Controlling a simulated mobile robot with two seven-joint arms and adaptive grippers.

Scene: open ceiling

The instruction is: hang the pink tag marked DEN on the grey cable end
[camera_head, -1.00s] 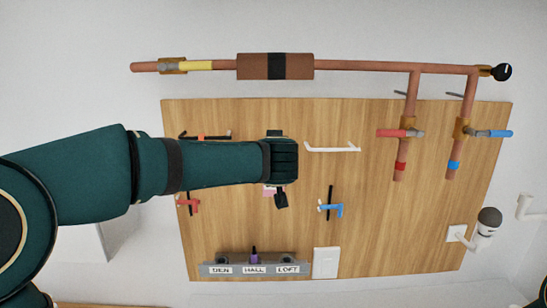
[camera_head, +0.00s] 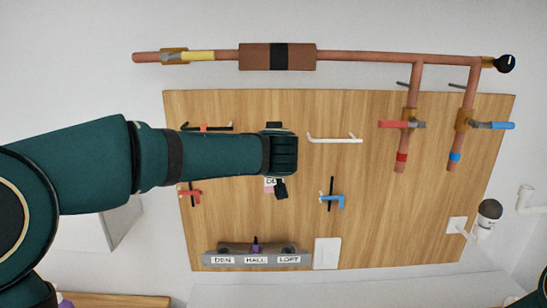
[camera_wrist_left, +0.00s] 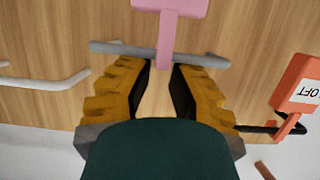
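The pink tag (camera_head: 270,185) shows partly below my left gripper in the head view, and only the start of its lettering is readable. In the left wrist view the pink tag (camera_wrist_left: 170,6) is at the top edge, its plate cut off by the frame. Its stem runs down across the grey cable end (camera_wrist_left: 112,48); I cannot tell whether it touches it. My left gripper (camera_wrist_left: 162,66) has its fingertips on either side of the stem's lower end and appears shut on it. My arm hides the grey cable end in the head view. My right gripper is not in view.
An orange tag marked LOFT (camera_wrist_left: 297,82) is on a black cable close to the right finger. A white cable (camera_head: 335,140), a blue tag (camera_head: 332,201) and a red tag (camera_head: 190,193) are on the wooden board (camera_head: 400,220). A grey labelled rack (camera_head: 300,261) sits below.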

